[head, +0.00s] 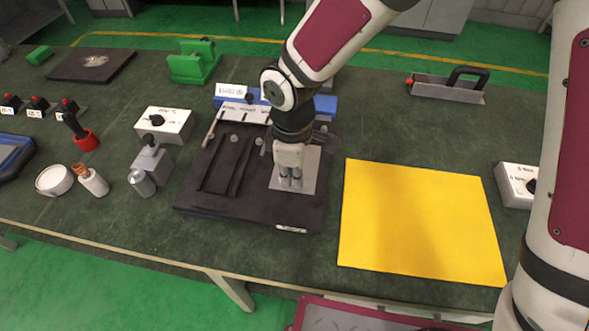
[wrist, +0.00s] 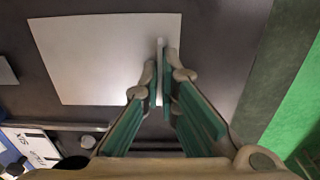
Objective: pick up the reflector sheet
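The reflector sheet (head: 310,172) is a pale grey rectangle over the right part of a black fixture board (head: 250,219) in the head view. In the wrist view the sheet (wrist: 95,55) looks flat and light, with a thin upright strip near its right edge. My gripper (head: 291,184) points down over the sheet. In the wrist view my gripper (wrist: 160,75) has its fingertips close together on either side of that strip, which appears pinched between them. Whether the sheet is clear of the board I cannot tell.
A yellow mat (head: 415,220) lies bare to the right of the board. A white labelled box (head: 164,125), a grey clamp block (head: 151,168) and small cylinders stand at left. A grey tray with a black handle (head: 447,88) is at back right. Labelled blocks stand behind the board.

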